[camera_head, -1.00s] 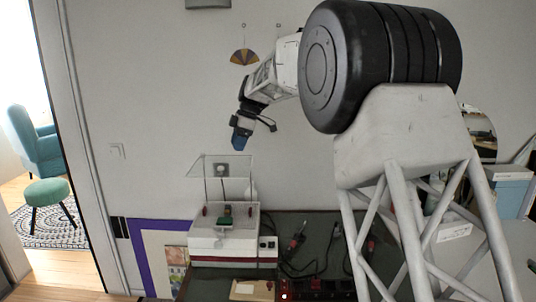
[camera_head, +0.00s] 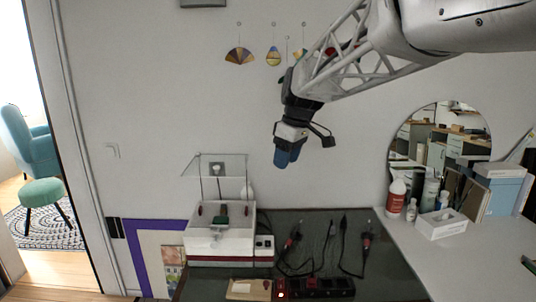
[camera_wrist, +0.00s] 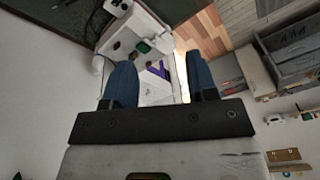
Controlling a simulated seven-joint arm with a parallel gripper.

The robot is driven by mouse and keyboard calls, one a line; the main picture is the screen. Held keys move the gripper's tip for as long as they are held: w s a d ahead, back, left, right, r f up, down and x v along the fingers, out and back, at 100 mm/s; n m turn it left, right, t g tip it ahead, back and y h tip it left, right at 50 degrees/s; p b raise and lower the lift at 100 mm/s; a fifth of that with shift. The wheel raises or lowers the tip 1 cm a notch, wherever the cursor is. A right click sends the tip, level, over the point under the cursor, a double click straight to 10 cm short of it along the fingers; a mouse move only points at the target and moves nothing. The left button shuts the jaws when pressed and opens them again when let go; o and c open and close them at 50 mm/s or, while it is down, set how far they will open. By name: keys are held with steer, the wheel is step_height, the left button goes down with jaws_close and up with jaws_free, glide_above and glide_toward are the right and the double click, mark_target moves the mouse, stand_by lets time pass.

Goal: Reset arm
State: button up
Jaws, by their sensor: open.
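My gripper (camera_head: 287,157) hangs in the air in front of the wall, pointing down, above and to the right of the white machine. Its blue fingers nearly overlap in the head view. In the wrist view my gripper (camera_wrist: 160,82) shows two blue fingers spread well apart with nothing between them. The white machine (camera_head: 219,246) stands at the left of the dark bench top, with a clear raised lid and a green piece inside. It also shows beyond the fingers in the wrist view (camera_wrist: 121,38).
The dark bench mat (camera_head: 385,285) carries cables and tools (camera_head: 294,240) right of the machine. Bottles (camera_head: 396,198), a tissue box (camera_head: 440,226) and a round mirror (camera_head: 441,140) are at the right. Ornaments (camera_head: 240,56) hang on the wall behind my arm. Air around the gripper looks free.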

steer(key=s+d+f+m, duration=0.4)
steer(key=s, duration=0.8)
steer(key=s+d+f+m+t+h, duration=0.1)
steer(key=s+d+f+m, duration=0.3)
steer(key=s, duration=0.7)
steer(key=s+d+f+m+t+h, duration=0.1)
steer(key=s+d+f+m, duration=0.3)
steer(key=s, duration=0.8)
step_height(320, 180, down, 2)
steer(key=shift+s+d+f, duration=0.1)
steer(key=shift+s+d, duration=0.25)
steer(key=shift+d, duration=0.5)
